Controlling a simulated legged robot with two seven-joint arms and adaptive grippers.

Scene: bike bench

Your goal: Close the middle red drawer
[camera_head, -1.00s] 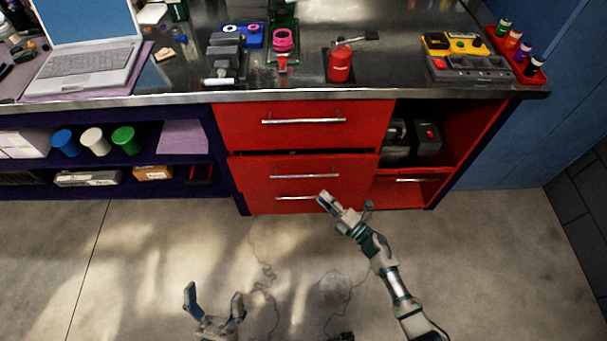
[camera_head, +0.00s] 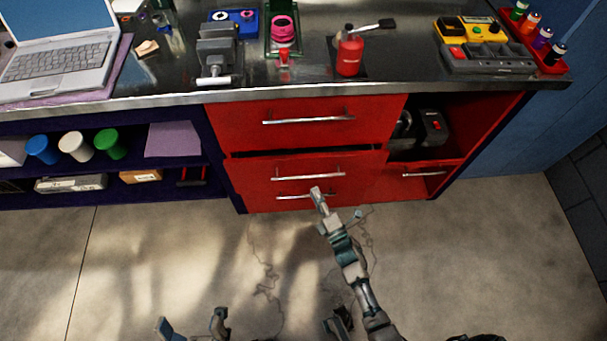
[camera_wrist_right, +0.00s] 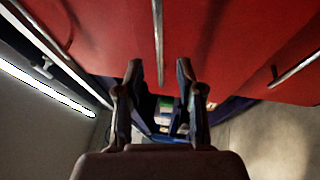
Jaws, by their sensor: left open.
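The middle red drawer (camera_head: 262,180) stands slightly pulled out, with a dark gap along its top edge. Its silver handle (camera_head: 308,177) runs across its front. My right gripper (camera_head: 318,194) is in front of this drawer's lower part, below the handle; contact cannot be told. In the right wrist view, my right gripper (camera_wrist_right: 160,72) has its two fingers apart with nothing between them, close to a red front. A silver handle (camera_wrist_right: 158,35) there points toward the gap between the fingers. My left gripper (camera_head: 192,324) is open and empty, low over the floor at the bottom edge.
The top red drawer (camera_head: 240,128) looks shut. A lower drawer handle (camera_head: 288,196) shows partly behind my right gripper. An open red compartment (camera_head: 470,135) is at the right, and purple shelves (camera_head: 190,160) are at the left. The floor in front (camera_head: 150,250) is clear.

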